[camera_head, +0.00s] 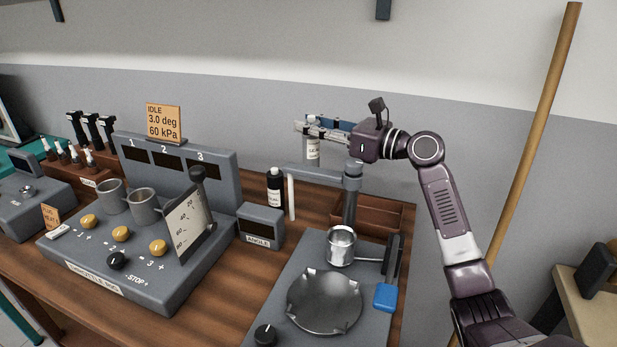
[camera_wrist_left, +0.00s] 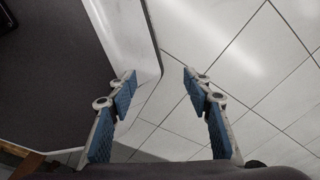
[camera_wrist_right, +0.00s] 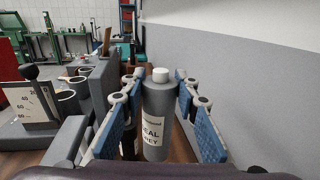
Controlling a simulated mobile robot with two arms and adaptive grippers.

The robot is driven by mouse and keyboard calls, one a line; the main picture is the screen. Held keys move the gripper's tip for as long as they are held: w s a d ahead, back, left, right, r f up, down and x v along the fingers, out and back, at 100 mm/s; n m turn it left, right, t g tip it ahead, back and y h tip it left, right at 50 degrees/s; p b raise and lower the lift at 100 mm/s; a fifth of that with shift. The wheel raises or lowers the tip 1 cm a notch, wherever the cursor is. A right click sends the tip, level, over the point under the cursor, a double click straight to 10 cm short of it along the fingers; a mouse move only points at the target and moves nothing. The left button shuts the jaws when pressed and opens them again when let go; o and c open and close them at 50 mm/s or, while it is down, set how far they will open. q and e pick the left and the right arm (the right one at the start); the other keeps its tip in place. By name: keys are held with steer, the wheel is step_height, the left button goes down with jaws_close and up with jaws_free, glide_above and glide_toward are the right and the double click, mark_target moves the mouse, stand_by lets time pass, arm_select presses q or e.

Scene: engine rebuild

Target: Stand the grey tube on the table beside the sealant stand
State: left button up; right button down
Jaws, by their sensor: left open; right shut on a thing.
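The grey tube (camera_head: 313,149), with a white cap and a label reading in part "SEAL", is upright in my right gripper (camera_head: 318,130). The gripper is shut on it above the back of the bench. The tube (camera_wrist_right: 157,108) also shows in the right wrist view, between the blue pads. A grey post (camera_head: 349,205) with a sideways arm stands below; I cannot tell whether this is the sealant stand. A black bottle (camera_head: 274,188) stands on the table (camera_head: 222,312), left of the post. My left gripper (camera_wrist_left: 158,88) is open and empty over a tiled floor.
A white stick (camera_head: 291,197) stands beside the black bottle. The angle box (camera_head: 261,226) is in front of it. A control console (camera_head: 120,255) is at left, and a metal cup (camera_head: 341,245) and round dish (camera_head: 324,301) are at front. A wooden tray (camera_head: 380,212) lies behind the post.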

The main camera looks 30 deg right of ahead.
mark_target(311, 151)
step_height(311, 151, down, 5)
steer(key=shift+w+r, duration=0.15)
step_height(311, 151, down, 2)
steer(key=shift+f, duration=0.15)
step_height(311, 151, down, 5)
steer(key=shift+f+b, duration=0.1)
steer(key=shift+b, duration=0.35)
steer(key=shift+f, duration=0.1)
arm_select(q)
steer(key=shift+w+d+f, duration=0.25)
steer(key=shift+w, duration=0.3)
steer(key=shift+w+d+f, duration=0.2)
steer(key=shift+w+d, duration=0.05)
steer(key=shift+w, duration=0.3)
arm_select(e)
steer(key=c, duration=1.9)
jaws_free()
steer(key=shift+f, duration=0.1)
steer(key=shift+c, duration=0.2)
steer(key=o, duration=0.4)
arm_select(q)
steer(key=shift+w, duration=0.35)
arm_select(e)
steer(key=shift+o, duration=0.2)
